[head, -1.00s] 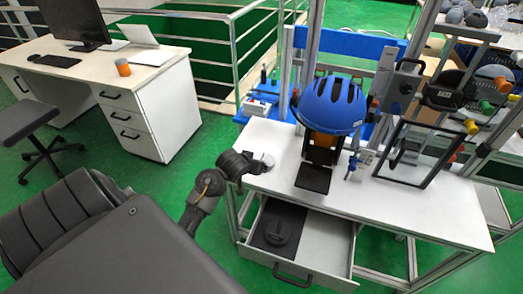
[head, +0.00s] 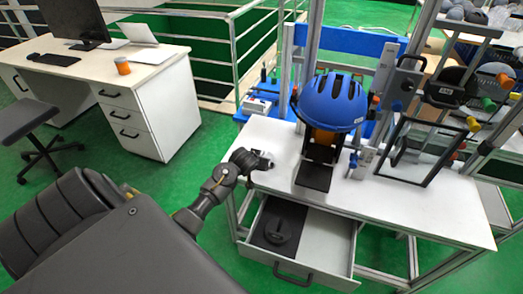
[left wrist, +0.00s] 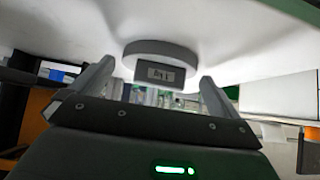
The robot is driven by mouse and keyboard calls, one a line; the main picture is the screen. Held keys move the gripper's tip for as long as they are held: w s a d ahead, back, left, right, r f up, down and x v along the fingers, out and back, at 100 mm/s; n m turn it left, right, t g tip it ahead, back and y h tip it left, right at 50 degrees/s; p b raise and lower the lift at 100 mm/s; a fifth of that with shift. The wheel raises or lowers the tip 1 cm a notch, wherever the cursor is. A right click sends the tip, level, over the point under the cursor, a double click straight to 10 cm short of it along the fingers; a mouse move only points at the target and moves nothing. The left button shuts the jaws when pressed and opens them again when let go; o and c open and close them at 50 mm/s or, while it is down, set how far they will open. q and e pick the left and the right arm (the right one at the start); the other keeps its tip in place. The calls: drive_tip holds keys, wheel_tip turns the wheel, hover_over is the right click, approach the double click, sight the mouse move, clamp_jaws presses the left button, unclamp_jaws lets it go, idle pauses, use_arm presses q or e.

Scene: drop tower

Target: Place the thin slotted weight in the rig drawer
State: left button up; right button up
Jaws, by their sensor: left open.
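A grey round weight (left wrist: 160,52) with a small label plate on its edge sits on the white tabletop in the left wrist view. My left gripper (left wrist: 156,74) is open, one finger to each side of the weight's front, with no visible grip on it. In the head view the left gripper (head: 264,160) is low at the table's left end and hides most of the weight. The rig drawer (head: 325,247) is pulled out under the table. A dark round slotted piece (head: 278,231) lies on a black mat (head: 262,243) in its left part.
A blue helmet (head: 330,102) on a stand is right of the gripper, with a black plate (head: 314,177) in front. A black-framed panel (head: 415,155) stands further right. A small grey-white device (head: 257,106) is behind the gripper. The drawer's right half is bare.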

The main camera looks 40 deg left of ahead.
use_arm(q)
drive_tip(key=shift+x, duration=0.85)
drive_tip(key=c, duration=1.2)
drive_tip(key=shift+r, duration=0.1)
drive_tip(key=c, duration=0.4)
drive_tip(key=shift+r, duration=0.15)
